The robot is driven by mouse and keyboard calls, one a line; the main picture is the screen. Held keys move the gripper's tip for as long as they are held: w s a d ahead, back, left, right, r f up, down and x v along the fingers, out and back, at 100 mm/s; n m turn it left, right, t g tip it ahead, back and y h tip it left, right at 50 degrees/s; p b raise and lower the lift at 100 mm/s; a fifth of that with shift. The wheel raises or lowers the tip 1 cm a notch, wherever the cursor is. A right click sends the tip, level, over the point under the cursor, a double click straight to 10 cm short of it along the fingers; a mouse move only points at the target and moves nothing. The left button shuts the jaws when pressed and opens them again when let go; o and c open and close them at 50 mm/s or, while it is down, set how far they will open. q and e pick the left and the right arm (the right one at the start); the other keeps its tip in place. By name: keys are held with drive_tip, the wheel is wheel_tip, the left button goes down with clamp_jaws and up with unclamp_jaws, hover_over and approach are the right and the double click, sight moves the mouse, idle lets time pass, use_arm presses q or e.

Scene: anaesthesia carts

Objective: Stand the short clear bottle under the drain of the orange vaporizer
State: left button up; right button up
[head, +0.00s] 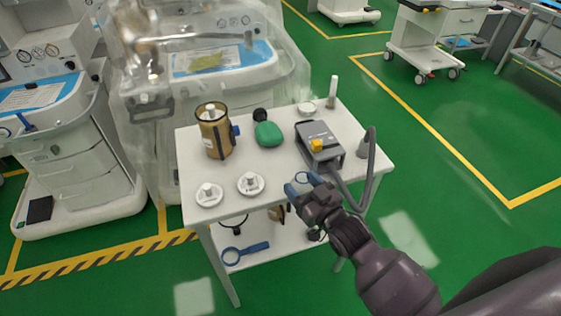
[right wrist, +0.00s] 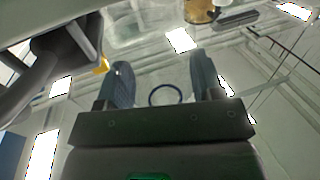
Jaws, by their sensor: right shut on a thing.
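My right gripper (head: 303,182) is at the front right edge of the white cart's top, below the grey box in the picture. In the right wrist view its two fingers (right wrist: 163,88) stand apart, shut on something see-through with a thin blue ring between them. I take it for the short clear bottle (right wrist: 165,95); its outline is hard to see. An amber cylinder (head: 215,132) with dark bands and a blue side fitting stands upright at the left of the cart. I cannot tell for sure that it is the orange vaporizer, and no drain is clear. My left gripper is out of view.
A blue ring-ended tool (head: 245,252) lies on the lower shelf. Bare top lies between fittings and box.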

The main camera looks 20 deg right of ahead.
drive_tip(key=x, duration=0.9)
drive_tip(key=shift+w+a, duration=0.1)
drive_tip(key=shift+w, duration=0.2)
drive_tip(key=shift+s+f, duration=0.2)
drive_tip(key=shift+f, duration=0.05)
drive_tip(key=shift+f, duration=0.15)
drive_tip(key=o, duration=1)
drive_tip(key=shift+c, duration=0.2)
drive_tip(key=shift+r, duration=0.2)
drive_tip(key=v, duration=1.2)
drive_tip(key=shift+f, duration=0.1)
